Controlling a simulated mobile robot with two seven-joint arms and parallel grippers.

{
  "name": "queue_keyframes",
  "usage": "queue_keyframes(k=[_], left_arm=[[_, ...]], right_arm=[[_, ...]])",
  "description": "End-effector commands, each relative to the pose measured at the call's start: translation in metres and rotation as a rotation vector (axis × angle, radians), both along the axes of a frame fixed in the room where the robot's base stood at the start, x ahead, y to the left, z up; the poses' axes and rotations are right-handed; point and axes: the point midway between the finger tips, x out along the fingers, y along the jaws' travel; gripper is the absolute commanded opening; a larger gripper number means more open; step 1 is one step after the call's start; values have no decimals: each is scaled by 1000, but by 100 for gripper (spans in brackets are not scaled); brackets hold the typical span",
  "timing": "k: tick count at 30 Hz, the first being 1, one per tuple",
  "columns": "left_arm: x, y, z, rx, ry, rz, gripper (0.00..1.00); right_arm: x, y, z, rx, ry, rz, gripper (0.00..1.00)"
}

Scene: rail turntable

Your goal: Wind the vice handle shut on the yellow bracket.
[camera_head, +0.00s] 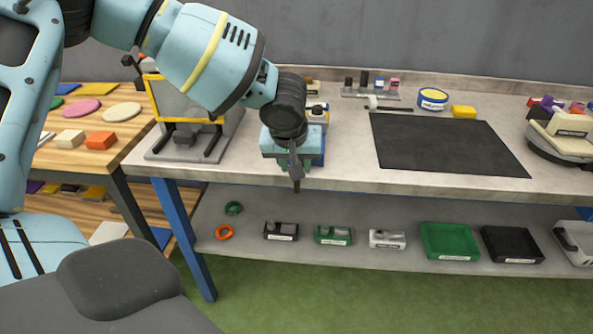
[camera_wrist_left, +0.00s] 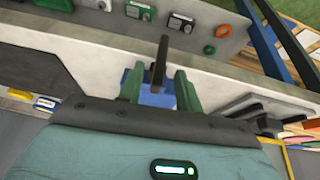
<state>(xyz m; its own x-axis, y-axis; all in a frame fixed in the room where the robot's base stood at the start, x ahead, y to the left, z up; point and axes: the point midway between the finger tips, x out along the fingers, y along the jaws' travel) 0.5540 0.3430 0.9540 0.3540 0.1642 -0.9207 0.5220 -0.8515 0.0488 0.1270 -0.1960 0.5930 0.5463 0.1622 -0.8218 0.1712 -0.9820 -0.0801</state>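My left gripper (camera_head: 295,166) reaches down over the front edge of the bench, and its green fingers show in the wrist view (camera_wrist_left: 159,88). The fingers are spread, with the dark bar of the vice handle (camera_wrist_left: 159,62) between them and gaps on both sides. The handle also shows below the gripper in the head view (camera_head: 296,183). The blue vice body (camera_wrist_left: 150,94) shows behind the handle. The gripper and wrist hide most of the vice. I cannot make out the yellow bracket in the jaws. My right gripper is not in view.
A black mat (camera_head: 445,145) lies right of the vice. A tape roll (camera_head: 432,99) and a yellow block (camera_head: 463,112) stand behind it. A yellow-framed stand (camera_head: 185,135) is close on the left. The shelf below holds bins, including a green one (camera_head: 449,241).

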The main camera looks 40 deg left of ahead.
Motion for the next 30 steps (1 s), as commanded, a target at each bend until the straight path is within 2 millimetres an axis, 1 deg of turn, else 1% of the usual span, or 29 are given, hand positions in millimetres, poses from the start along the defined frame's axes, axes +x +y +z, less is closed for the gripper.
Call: queue_keyframes(k=[1,3,8,30], left_arm=[[-2,-1,8,-1,-2,-1,35],[-5,-2,15,-1,-2,1,35],[-9,-4,24,0,0,0,35],[-10,-4,25,0,1,0,35]], right_arm=[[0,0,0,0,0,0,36],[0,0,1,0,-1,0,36],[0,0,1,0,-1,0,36],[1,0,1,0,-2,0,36]])
